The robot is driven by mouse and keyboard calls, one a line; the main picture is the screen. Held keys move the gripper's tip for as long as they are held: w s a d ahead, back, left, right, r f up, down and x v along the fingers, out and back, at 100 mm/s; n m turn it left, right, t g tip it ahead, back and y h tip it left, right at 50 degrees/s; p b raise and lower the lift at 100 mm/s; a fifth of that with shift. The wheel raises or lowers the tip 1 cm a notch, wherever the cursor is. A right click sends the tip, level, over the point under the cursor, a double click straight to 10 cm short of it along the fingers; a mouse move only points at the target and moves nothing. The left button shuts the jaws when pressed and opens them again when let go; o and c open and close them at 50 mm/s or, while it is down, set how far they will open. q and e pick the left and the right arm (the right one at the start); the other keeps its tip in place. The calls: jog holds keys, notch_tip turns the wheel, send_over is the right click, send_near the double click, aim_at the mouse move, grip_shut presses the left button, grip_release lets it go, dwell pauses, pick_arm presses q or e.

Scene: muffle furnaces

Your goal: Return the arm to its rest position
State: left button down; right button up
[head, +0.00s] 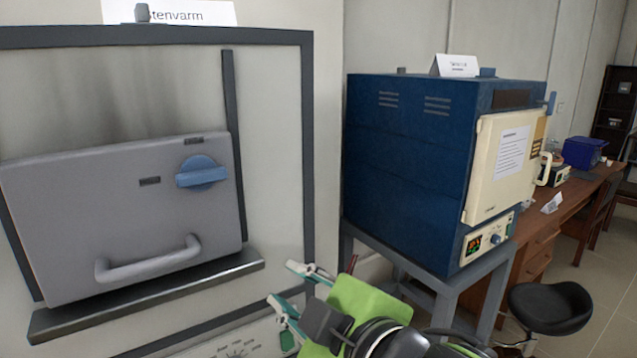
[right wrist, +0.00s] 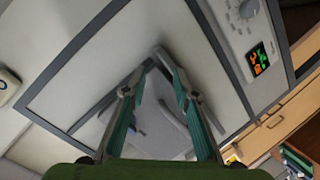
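My right gripper (head: 281,282) is low in the middle of the head view, in front of the grey furnace frame. Its two green-and-grey fingers stand apart with nothing between them. In the right wrist view the same gripper (right wrist: 153,70) points toward the pale furnace front, with its fingers spread and empty. I cannot tell how far its tips are from the furnace. My right arm comes in from the bottom edge of the head view. My left arm and gripper are not in view.
A grey furnace door (head: 120,220) with a handle and blue knob is at left. A blue furnace (head: 410,170) with a cream door stands on a grey stand at right. A black stool (head: 550,308) and a wooden desk (head: 565,210) are further right. Floor shows at lower right.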

jog(key=s+d+f+m+g+h, duration=0.15)
jog(key=d+f+m, duration=0.4)
jog(key=f, duration=0.65)
jog(key=s+d+f+m+g+h, duration=0.1)
jog(key=d+f+m+g+h, duration=0.4)
jog(key=f, duration=0.8)
jog(key=s+d+f+m+g, duration=0.2)
jog(key=s+d+f+m, duration=0.2)
jog(key=s+d+f, duration=1.1)
jog(key=s+a+f+g+b, duration=0.1)
jog(key=s+f+b, duration=0.1)
jog(key=f, duration=1.4)
jog(key=s+a+f+g+b, duration=0.1)
jog(key=s+f+b, duration=0.1)
jog(key=f, duration=1.3)
jog(key=s+d+f+g+h+b, duration=0.1)
jog(key=s+d+f+b, duration=0.1)
jog(key=s+f, duration=1.5)
notch_tip(320, 180, down, 3)
jog(key=shift+d+n, duration=0.45)
jog(key=shift+d, duration=0.35)
jog(key=shift+s, duration=0.1)
